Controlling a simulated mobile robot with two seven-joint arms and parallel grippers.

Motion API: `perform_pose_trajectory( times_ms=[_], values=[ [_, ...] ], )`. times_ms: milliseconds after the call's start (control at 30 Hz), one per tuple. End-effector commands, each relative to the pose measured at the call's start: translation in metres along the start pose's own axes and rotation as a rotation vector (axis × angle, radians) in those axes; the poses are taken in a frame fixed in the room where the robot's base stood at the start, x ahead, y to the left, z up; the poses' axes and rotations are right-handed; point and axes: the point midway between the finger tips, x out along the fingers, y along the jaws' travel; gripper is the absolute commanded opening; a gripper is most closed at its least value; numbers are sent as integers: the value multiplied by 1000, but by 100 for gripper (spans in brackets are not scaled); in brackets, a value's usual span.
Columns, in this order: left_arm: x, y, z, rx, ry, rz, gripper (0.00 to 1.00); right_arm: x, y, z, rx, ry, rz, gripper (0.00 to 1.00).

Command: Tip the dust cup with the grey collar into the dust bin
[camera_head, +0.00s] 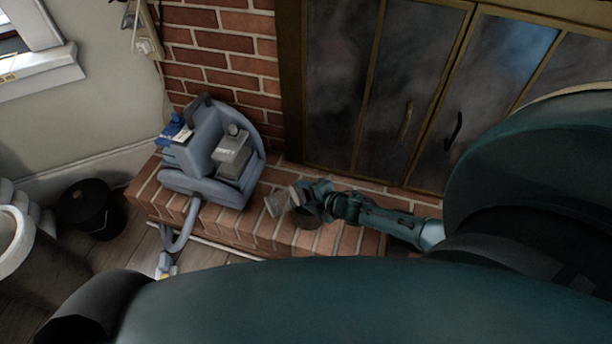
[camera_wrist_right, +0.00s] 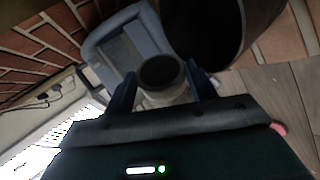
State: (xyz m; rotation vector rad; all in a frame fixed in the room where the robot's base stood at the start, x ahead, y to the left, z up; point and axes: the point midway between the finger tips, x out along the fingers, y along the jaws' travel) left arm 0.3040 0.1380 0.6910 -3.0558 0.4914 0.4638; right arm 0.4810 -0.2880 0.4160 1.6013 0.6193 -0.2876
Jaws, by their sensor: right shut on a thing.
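My right gripper (camera_head: 297,196) reaches in from the right over the brick hearth. In the right wrist view its fingers (camera_wrist_right: 165,90) are shut on a small pale cup (camera_wrist_right: 166,98) with a dark round end. The collar's colour is hard to tell. In the head view a pale, greyish shape (camera_head: 275,204) that looks like the cup shows at the fingertips, tilted. A dark round container (camera_head: 308,217), apparently the dust bin, is partly hidden under the gripper. A wide, dark open cylinder (camera_wrist_right: 205,35) fills the top of the wrist view, close beyond the cup. My left gripper is out of view.
A blue-grey cleaning machine (camera_head: 206,158) stands on the hearth (camera_head: 245,222) left of my gripper, its hose hanging over the front edge. A black bucket (camera_head: 90,207) stands on the floor at left. Glass fireplace doors (camera_head: 385,90) are behind.

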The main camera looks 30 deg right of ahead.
Motion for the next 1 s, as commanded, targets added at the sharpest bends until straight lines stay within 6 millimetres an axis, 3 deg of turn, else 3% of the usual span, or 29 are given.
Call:
perform_pose_trajectory(
  times_ms=[1000],
  values=[
    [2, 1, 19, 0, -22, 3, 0, 2, -4, 2, 89, 62, 29, 20]
  ],
)
